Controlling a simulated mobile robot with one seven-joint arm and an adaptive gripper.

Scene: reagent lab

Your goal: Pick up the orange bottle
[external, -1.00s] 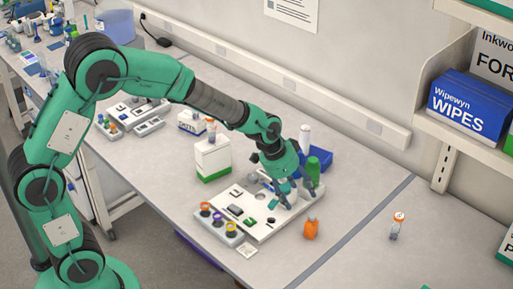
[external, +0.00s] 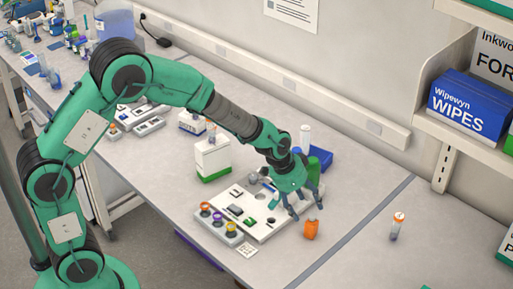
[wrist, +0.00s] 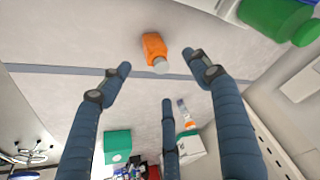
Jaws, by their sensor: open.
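The small orange bottle (external: 311,229) with a pale cap stands on the bench at the right edge of the white tray board. In the wrist view the orange bottle (wrist: 154,47) is at the top centre, beyond the fingers and apart from them. My gripper (external: 305,208) is open and empty, just above and to the left of the bottle in the external view. In the wrist view its three blue fingers (wrist: 160,80) are spread apart, with nothing between them.
A white board (external: 262,228) with small parts lies under my gripper. An orange-capped vial (external: 397,226) stands to the right. The bench between the vial and the orange bottle is clear.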

